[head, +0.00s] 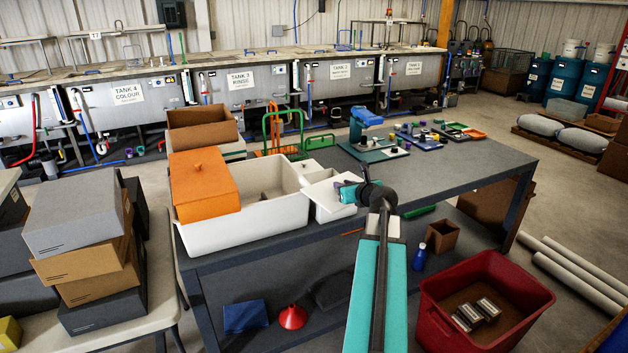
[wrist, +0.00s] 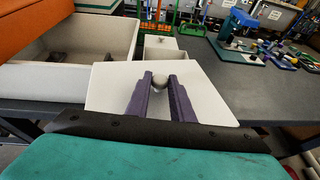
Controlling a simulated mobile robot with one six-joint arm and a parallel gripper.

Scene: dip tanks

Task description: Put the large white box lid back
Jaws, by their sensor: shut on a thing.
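My gripper (wrist: 160,77) is shut on the round pale knob (wrist: 159,85) of a white lid (wrist: 112,88). In the head view the lid (head: 327,206) shows beside my gripper (head: 349,192), at the right end of the large white box (head: 240,232). The lid looks roughly level; I cannot tell whether it touches anything below. The large white box stands on the grey table, also at left in the wrist view (wrist: 40,78). An orange lid (head: 204,190) with a knob covers its left part; the rest is open. A smaller white box (head: 303,170) stands behind the held lid.
A brown open box (head: 202,131) and a green rack (head: 285,135) stand behind the white box. A blue and teal device (head: 368,125) and coloured trays (head: 420,137) occupy the table's back. The table's right part (head: 470,165) is bare. A red bin (head: 440,320) stands on the floor in front.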

